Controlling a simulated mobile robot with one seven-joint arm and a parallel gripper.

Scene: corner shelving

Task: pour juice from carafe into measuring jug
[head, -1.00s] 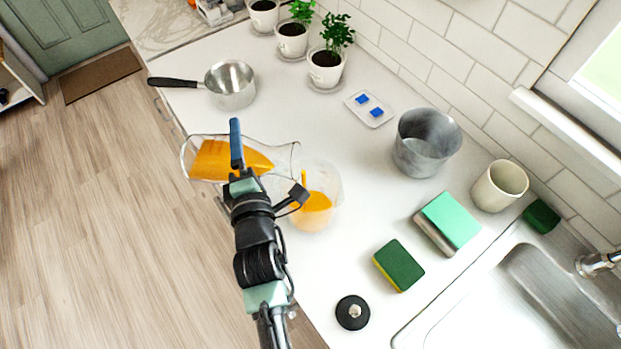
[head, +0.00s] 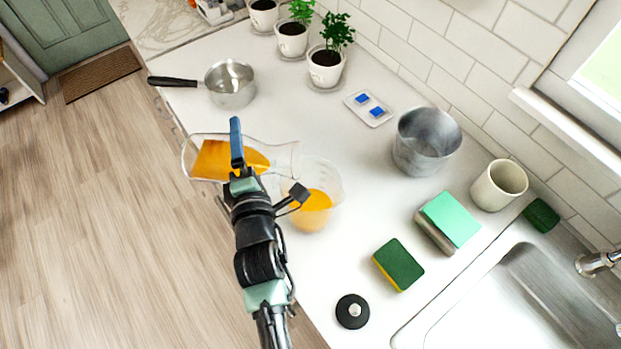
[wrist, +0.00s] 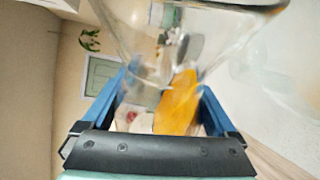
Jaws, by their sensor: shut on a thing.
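A clear glass carafe (head: 212,160) with orange juice in it lies tipped nearly on its side, its mouth to the right. My gripper (head: 237,150) is shut on the carafe; both blue fingers show around the glass in the wrist view (wrist: 165,105). The clear measuring jug (head: 326,180) stands upright on the counter, just right of and below the carafe's mouth. It holds orange juice in its lower part. No stream of juice shows between them now. My arm partly hides the jug's left side.
A saucepan (head: 231,88) and potted plants (head: 326,68) stand at the back. A metal pot (head: 424,145), a cream cup (head: 499,187), sponges (head: 400,264) and a black lid (head: 352,311) lie to the right, by the sink (head: 520,290).

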